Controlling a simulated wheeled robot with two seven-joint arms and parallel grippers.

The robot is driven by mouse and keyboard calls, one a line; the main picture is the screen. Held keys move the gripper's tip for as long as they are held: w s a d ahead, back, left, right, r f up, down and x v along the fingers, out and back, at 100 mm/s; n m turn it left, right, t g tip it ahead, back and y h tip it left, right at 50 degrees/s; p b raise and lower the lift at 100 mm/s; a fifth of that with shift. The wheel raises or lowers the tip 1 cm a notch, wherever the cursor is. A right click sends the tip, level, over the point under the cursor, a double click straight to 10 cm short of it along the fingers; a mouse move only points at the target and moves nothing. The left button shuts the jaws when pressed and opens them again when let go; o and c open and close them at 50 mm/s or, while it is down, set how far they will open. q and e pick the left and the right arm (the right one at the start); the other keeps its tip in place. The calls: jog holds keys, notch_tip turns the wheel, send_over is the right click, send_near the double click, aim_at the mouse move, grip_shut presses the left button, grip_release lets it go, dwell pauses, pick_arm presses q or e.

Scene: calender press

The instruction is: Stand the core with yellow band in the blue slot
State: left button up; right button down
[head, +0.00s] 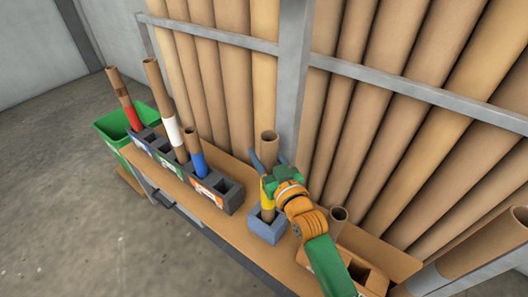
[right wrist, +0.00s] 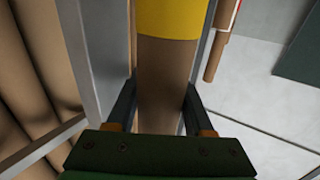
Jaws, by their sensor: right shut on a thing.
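The core with the yellow band (head: 266,190) is upright, with its lower end in or just over the opening of a small blue-grey block (head: 267,230) on the shelf; I cannot tell how deep it sits. My right gripper (head: 269,162) is shut on this core above the band as seen in the head view. The right wrist view shows the brown tube (right wrist: 163,85) between the two dark fingers, with the yellow band (right wrist: 172,18) beyond. A long grey block (head: 220,201) has a blue-purple label (head: 140,144), a green label and an orange label. My left gripper is not in view.
A brown box (head: 372,279) and another tube (head: 338,216) are at right. Tall tubes and a metal rail (head: 420,92) stand behind. A green bin (head: 112,127) is at left.

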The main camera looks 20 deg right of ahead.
jog(key=shift+f+b, duration=0.85)
jog(key=shift+f, duration=0.35)
jog(key=shift+c, duration=2.3)
grip_release()
jog(key=shift+o, duration=1.3)
jog(key=shift+a+r, duration=0.1)
jog(key=shift+a, duration=0.05)
jog(key=shift+s, duration=0.25)
jog(key=s+d, duration=0.1)
jog(key=s, duration=0.5)
jog(key=shift+s+p, duration=0.3)
jog(key=shift+p, duration=0.1)
